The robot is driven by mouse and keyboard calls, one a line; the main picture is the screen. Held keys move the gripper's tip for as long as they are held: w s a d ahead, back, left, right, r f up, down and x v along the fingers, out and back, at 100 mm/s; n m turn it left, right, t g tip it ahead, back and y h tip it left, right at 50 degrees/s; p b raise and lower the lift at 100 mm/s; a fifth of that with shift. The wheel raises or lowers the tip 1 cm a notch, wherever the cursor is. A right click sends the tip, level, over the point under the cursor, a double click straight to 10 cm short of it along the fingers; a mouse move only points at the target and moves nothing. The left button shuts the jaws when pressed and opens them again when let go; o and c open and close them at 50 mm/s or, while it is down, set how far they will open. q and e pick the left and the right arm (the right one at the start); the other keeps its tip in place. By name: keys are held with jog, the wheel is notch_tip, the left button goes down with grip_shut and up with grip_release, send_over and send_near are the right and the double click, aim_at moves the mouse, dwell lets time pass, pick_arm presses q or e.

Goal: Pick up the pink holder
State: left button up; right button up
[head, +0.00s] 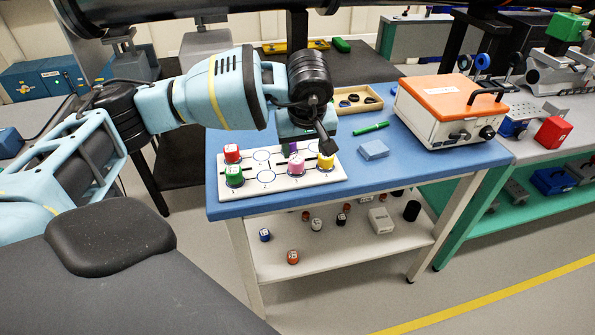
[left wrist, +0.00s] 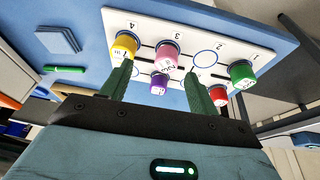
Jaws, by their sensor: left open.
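The pink holder (head: 297,165) stands upright on a white numbered board (head: 262,183) on the blue table; it also shows in the left wrist view (left wrist: 166,54). A purple holder (left wrist: 159,84) stands beside it, with a yellow holder (head: 326,161) close by. A red holder (head: 232,153) and a green holder (head: 234,176) stand at the board's left end. My left gripper (left wrist: 156,85) is open; its fingers point towards the board, with the purple and pink holders showing in the gap. In the head view my left gripper (head: 312,145) hangs over the board and partly hides the purple holder. My right gripper is not in view.
An orange-topped box (head: 447,105) stands right on the blue table (head: 400,165). A light-blue block (head: 374,150), a green pen (head: 370,128) and a wooden tray (head: 352,104) lie nearby. Several small holders and a white box stand on the lower shelf (head: 345,250).

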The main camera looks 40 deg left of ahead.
aim_at(296, 159)
pick_arm(q)
jog(key=shift+y, duration=0.5)
jog(key=shift+a+x, duration=0.2)
jog(key=shift+x, duration=1.15)
jog(key=shift+a+x, duration=0.25)
jog(key=shift+x, duration=1.05)
jog(key=shift+a+x, duration=0.2)
jog(key=shift+x, duration=1.15)
jog(key=shift+r, duration=0.2)
jog(key=c, duration=1.1)
jog(key=shift+r, duration=0.1)
